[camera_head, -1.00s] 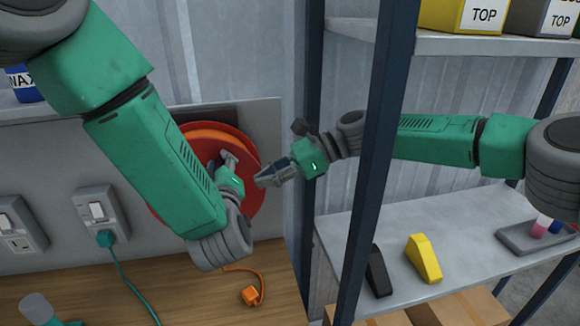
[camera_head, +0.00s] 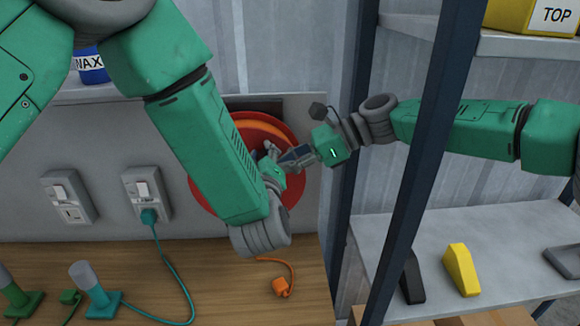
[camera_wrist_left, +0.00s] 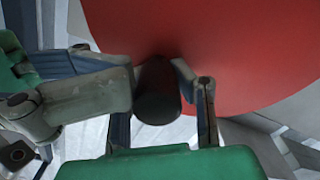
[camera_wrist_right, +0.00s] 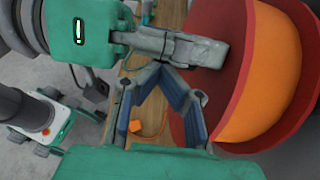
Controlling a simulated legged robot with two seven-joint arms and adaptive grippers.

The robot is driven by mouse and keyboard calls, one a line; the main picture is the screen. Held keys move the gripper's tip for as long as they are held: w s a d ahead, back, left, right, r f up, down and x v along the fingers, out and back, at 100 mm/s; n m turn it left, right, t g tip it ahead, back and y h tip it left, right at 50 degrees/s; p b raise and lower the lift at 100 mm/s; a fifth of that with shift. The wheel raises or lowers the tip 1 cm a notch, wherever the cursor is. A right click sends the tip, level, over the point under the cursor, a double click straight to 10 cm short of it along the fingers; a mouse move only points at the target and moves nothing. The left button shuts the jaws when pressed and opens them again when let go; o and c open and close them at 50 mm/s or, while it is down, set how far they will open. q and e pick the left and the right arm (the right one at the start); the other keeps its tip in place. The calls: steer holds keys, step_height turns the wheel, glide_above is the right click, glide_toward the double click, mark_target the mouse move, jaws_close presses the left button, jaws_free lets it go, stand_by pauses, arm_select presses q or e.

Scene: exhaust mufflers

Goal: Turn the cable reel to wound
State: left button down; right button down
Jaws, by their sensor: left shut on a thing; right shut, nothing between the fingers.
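The cable reel (camera_head: 206,193) is a red disc with an orange drum, mounted on the grey wall panel, partly hidden behind my left arm. Its red face (camera_wrist_left: 240,50) fills much of the left wrist view, with a dark handle (camera_wrist_left: 157,90) standing out from it. My left gripper (camera_wrist_left: 155,85) is shut on this handle. My right gripper (camera_head: 286,160) is shut and empty in front of the reel's right part, close beside my left gripper. The right wrist view shows the reel's orange drum (camera_wrist_right: 278,75) at right. An orange cable (camera_head: 285,264) with an orange plug (camera_head: 281,286) lies on the wooden bench.
Wall sockets (camera_head: 146,193) sit left of the reel; a teal plug and cord (camera_head: 172,262) hang from one. A blue-shaded metal post (camera_head: 410,170) and shelf (camera_head: 500,225) stand at right, with yellow (camera_head: 461,270) and black wedges. Green and teal items (camera_head: 97,295) are at front left.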

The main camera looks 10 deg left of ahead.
arm_select(q)
steer(key=c, duration=1.2)
jaws_free()
steer(key=shift+s+f, duration=0.35)
steer(key=shift+f, duration=0.15)
steer(key=shift+w+d+r, duration=0.1)
steer(key=shift+r, duration=0.15)
